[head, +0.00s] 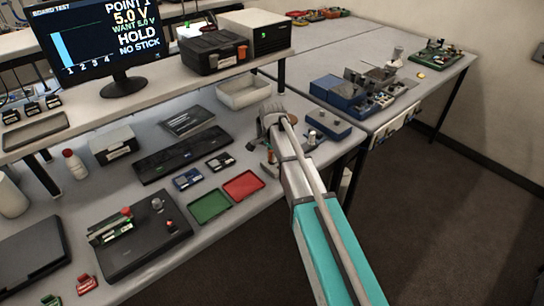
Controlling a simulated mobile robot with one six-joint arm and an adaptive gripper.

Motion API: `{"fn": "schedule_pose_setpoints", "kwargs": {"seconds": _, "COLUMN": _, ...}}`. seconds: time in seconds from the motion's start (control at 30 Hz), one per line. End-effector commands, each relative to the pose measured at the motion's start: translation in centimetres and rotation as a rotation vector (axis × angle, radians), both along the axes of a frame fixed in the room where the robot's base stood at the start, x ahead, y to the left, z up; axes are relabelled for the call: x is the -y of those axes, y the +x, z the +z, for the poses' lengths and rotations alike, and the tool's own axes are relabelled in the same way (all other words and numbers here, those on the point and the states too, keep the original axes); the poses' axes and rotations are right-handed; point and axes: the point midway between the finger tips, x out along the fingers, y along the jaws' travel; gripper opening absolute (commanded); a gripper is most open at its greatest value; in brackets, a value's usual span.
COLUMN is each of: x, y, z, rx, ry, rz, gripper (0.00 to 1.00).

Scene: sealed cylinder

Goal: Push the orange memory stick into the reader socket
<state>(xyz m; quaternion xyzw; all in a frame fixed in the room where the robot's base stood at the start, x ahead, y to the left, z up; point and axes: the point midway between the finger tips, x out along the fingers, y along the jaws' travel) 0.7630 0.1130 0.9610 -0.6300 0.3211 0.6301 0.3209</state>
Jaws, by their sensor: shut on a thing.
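My gripper (268,148) hangs below the wrist at the end of my teal and white arm, over the bench's right part. It is small and dark here, partly hidden by the arm. A small orange-brown piece (270,157) shows at its fingers and looks like the orange memory stick, held above the bench. I cannot pick out the reader socket for sure. A dark box (213,53) on the shelf has an orange patch (242,53) on its front. The monitor (95,40) reads "POINT 1", "5.0 V", "HOLD" and "NO STICK".
A green tray (209,206) and a red tray (243,186) lie left of my gripper, near a black keyboard (182,154). A blue block (329,125) with knobs stands to the right. A dark fixture (135,235) sits front left. The raised shelf (150,84) overhangs the bench's back.

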Motion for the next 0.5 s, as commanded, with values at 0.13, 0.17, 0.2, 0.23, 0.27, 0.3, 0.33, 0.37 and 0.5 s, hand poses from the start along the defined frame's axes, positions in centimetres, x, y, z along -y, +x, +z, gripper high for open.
{"fn": "schedule_pose_setpoints", "kwargs": {"seconds": 0.13, "x": 0.0, "y": 0.0, "z": -0.29, "rx": 0.0, "ry": 0.0, "rz": 0.0, "gripper": 0.0}}
{"fn": "schedule_pose_setpoints", "kwargs": {"seconds": 0.17, "x": 0.0, "y": 0.0, "z": -0.33, "rx": 0.0, "ry": 0.0, "rz": 0.0, "gripper": 0.0}}
{"fn": "schedule_pose_setpoints", "kwargs": {"seconds": 0.2, "x": 0.0, "y": 0.0, "z": -0.29, "rx": 0.0, "ry": 0.0, "rz": 0.0, "gripper": 0.24}}
{"fn": "schedule_pose_setpoints", "kwargs": {"seconds": 0.23, "x": 0.0, "y": 0.0, "z": -0.26, "rx": 0.0, "ry": 0.0, "rz": 0.0, "gripper": 0.3}}
{"fn": "schedule_pose_setpoints", "kwargs": {"seconds": 0.27, "x": 0.0, "y": 0.0, "z": -0.26, "rx": 0.0, "ry": 0.0, "rz": 0.0, "gripper": 0.36}}
{"fn": "schedule_pose_setpoints", "kwargs": {"seconds": 0.3, "x": 0.0, "y": 0.0, "z": -0.25, "rx": 0.0, "ry": 0.0, "rz": 0.0, "gripper": 0.43}}
{"fn": "schedule_pose_setpoints", "kwargs": {"seconds": 0.33, "x": 0.0, "y": 0.0, "z": -0.25, "rx": 0.0, "ry": 0.0, "rz": 0.0, "gripper": 0.49}}
{"fn": "schedule_pose_setpoints", "kwargs": {"seconds": 0.37, "x": 0.0, "y": 0.0, "z": -0.25, "rx": 0.0, "ry": 0.0, "rz": 0.0, "gripper": 0.54}}
{"fn": "schedule_pose_setpoints", "kwargs": {"seconds": 0.5, "x": 0.0, "y": 0.0, "z": -0.25, "rx": 0.0, "ry": 0.0, "rz": 0.0, "gripper": 0.61}}
